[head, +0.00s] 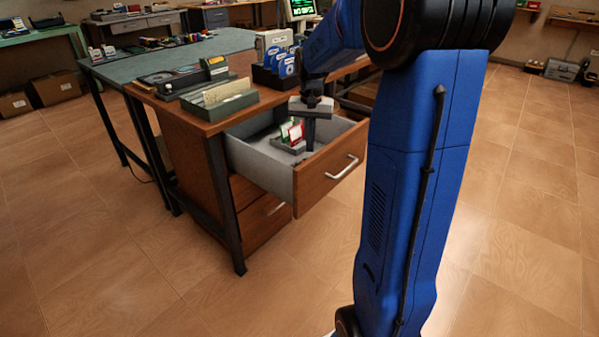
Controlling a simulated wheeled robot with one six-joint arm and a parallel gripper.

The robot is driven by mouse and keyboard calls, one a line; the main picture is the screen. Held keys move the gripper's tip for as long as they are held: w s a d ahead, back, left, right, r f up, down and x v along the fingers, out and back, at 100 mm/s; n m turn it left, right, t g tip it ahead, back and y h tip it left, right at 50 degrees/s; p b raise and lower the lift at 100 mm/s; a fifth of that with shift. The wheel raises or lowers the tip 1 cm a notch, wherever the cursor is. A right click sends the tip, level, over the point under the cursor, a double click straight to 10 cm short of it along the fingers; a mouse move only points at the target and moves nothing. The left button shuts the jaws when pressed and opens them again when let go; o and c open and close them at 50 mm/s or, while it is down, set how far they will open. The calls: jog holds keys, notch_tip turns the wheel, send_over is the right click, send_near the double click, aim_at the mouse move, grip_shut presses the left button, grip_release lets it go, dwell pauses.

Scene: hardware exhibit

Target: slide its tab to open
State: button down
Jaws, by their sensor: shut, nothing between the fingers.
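A wooden-front drawer (333,165) of the desk stands pulled out, with a silver handle on its front. Inside it is a small grey holder (287,147) with red, white and green pieces (292,131). My gripper (310,148) points down into the drawer, just right of these pieces, and is shut with nothing held. I cannot tell whether its fingertips touch anything. No tab can be made out at this size, and my arm hides part of the desk's right side.
On the desk top (185,112) are a grey card box (218,99) and a black rack of blue-and-white items (274,72). A green-topped table (222,43) stands behind. Lower drawers (262,218) are below the open one. The tiled floor in front is clear.

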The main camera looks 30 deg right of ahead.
jog(key=shift+f, duration=1.1)
jog(key=shift+s+a, duration=0.2)
jog(key=shift+a, duration=0.45)
dwell(0.7)
jog(key=shift+w+d+r, duration=0.1)
jog(key=shift+d, duration=0.15)
dwell(0.5)
notch_tip(320, 180, up, 7)
dwell(0.7)
jog(key=shift+a, duration=0.1)
dwell(0.3)
